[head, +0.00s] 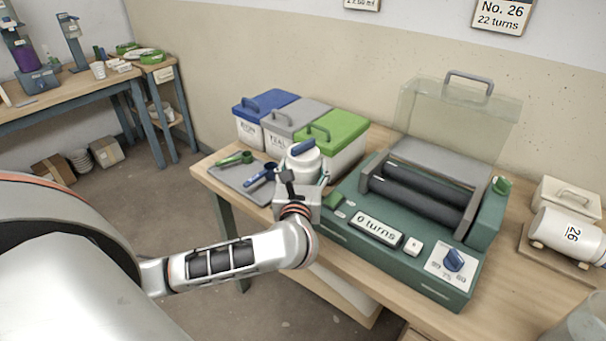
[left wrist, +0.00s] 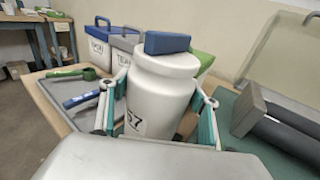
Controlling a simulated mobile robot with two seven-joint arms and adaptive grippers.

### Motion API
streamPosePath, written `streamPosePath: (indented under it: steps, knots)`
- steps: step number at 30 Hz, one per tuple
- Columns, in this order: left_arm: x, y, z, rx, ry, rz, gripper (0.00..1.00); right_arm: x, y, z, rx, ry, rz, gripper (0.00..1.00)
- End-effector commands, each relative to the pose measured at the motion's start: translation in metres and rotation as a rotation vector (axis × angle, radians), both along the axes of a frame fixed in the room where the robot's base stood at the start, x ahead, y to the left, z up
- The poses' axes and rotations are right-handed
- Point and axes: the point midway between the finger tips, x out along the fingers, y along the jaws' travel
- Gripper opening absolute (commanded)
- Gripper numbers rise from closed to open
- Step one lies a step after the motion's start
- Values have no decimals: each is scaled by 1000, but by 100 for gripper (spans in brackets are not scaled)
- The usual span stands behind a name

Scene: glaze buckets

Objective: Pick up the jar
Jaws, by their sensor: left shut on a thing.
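A white jar (head: 304,161) with a blue grip on its lid stands upright at the front left of the table. In the left wrist view the jar (left wrist: 160,90) fills the middle, with a dark number partly hidden low on its side. My left gripper (head: 299,185) is shut around the jar's body, with one teal finger on each side of it. The jar's base is hidden by the gripper, so I cannot tell whether it touches the table. A second white jar (head: 568,238), labelled 26, lies on its side on a wooden cradle at the right. My right gripper is not in view.
A green roller machine (head: 345,212) reading 0 turns, its clear cover (head: 455,115) raised, stands just right of the held jar. Blue-, grey- and green-lidded bins (head: 345,165) stand behind. A grey tray (head: 228,178) with green and blue scoops lies to the left.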

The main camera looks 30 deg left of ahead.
Motion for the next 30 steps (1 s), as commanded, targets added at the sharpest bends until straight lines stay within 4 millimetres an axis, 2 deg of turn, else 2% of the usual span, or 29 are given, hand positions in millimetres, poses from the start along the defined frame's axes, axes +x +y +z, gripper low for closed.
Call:
streamPosePath:
  steps: [1, 9, 16, 22, 30]
  knots:
    - [1, 0, 20, 0, -17, -1, 27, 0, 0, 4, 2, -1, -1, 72]
    - [0, 0, 87, -1, -19, 0, 27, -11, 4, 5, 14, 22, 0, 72]
    - [0, 0, 137, 0, -18, 0, 27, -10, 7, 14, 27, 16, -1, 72]
    - [0, 0, 165, 2, -15, 0, 27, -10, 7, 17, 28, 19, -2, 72]
    - [0, 0, 182, 2, -12, 0, 27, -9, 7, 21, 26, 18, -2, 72]
